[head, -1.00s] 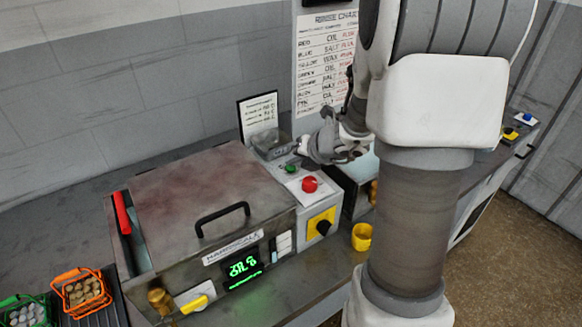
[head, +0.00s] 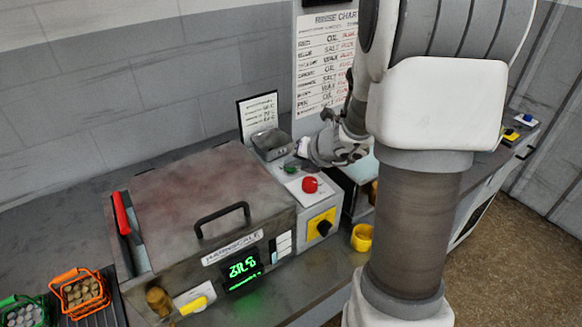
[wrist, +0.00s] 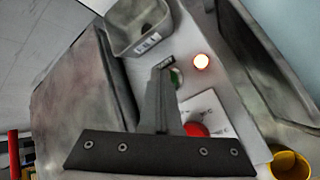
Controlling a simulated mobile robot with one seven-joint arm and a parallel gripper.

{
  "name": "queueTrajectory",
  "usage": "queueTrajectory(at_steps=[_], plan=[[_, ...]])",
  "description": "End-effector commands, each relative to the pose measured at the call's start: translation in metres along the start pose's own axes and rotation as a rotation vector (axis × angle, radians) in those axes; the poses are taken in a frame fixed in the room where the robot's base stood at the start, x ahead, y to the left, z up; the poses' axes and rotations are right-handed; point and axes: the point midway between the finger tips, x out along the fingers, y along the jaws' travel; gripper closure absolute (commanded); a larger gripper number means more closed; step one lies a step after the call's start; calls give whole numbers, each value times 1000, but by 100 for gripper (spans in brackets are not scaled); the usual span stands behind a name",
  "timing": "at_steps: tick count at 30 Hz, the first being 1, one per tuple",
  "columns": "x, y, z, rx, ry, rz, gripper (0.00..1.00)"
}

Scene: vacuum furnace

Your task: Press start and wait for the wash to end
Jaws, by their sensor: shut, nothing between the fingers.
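The washer (head: 200,195) is a grey metal box with a closed brownish lid and a black handle. Its green display (head: 243,268) is lit on the front; the digits are hard to read. On the side panel are a green button (head: 290,169) and a red button (head: 310,184). My gripper (head: 304,148) is shut and empty, low over this panel. In the wrist view its fingertips (wrist: 165,66) overlap the green button (wrist: 177,78), partly hiding it; I cannot tell whether they touch. The red button (wrist: 195,130) is partly behind the gripper.
A grey metal tray (head: 270,143) stands behind the panel, close to my gripper. A yellow cup (head: 362,238) is to the right of the washer. An orange basket (head: 82,292) and a green basket (head: 25,312) with parts stand at the left. A black-yellow dial (head: 321,227) is on the front.

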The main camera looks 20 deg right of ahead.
Motion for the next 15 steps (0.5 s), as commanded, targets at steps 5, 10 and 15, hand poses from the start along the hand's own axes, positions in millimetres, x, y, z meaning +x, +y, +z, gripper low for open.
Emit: queueTrajectory(at_steps=[5, 10, 15], plan=[[-7, 5, 4, 0, 2, -1, 100], [-11, 8, 8, 0, 1, 0, 100], [-10, 8, 7, 0, 1, 0, 100]])
